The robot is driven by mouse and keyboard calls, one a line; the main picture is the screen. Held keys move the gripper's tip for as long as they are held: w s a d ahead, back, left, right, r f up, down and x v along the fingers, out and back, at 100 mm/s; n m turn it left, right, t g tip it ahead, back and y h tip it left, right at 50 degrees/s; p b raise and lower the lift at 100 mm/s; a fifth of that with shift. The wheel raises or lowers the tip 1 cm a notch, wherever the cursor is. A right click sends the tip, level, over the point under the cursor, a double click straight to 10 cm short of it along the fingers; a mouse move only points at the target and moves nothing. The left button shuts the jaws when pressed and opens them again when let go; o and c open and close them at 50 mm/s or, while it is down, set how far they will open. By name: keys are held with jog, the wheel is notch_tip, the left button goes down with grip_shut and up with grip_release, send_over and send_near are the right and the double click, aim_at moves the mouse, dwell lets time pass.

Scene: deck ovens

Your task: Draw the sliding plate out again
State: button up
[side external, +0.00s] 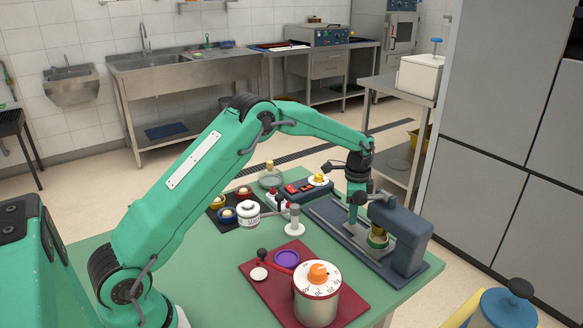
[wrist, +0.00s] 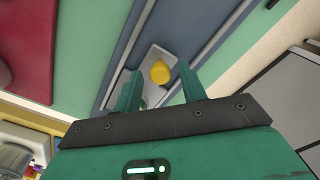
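The sliding plate shows in the wrist view as a light grey piece (wrist: 147,55) in a blue-grey track (wrist: 125,35). A yellow knob (wrist: 160,72) stands on it. My gripper (wrist: 157,80) points down over the plate, its two green fingers apart on either side of the knob as seen from the wrist. I cannot tell whether they touch anything. In the side view my gripper (side external: 358,208) is low over the track (side external: 335,222), just left of a blue-grey upright housing (side external: 408,240). A round yellow-green part (side external: 377,238) sits at the housing; the plate itself is mostly hidden there.
On the green table (side external: 200,262), a red board (side external: 262,290) with a white dial drum (side external: 317,295) lies in front of the track. A grey cabinet (side external: 490,105) stands behind right.

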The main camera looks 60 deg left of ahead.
grip_shut()
jog(key=a, duration=1.4)
jog(key=shift+a+r, duration=0.1)
jog(key=shift+a, duration=0.25)
jog(key=shift+o, duration=0.5)
grip_release()
jog(key=shift+o, duration=0.4)
jog(key=shift+d, duration=0.1)
notch_tip(320, 180, up, 8)
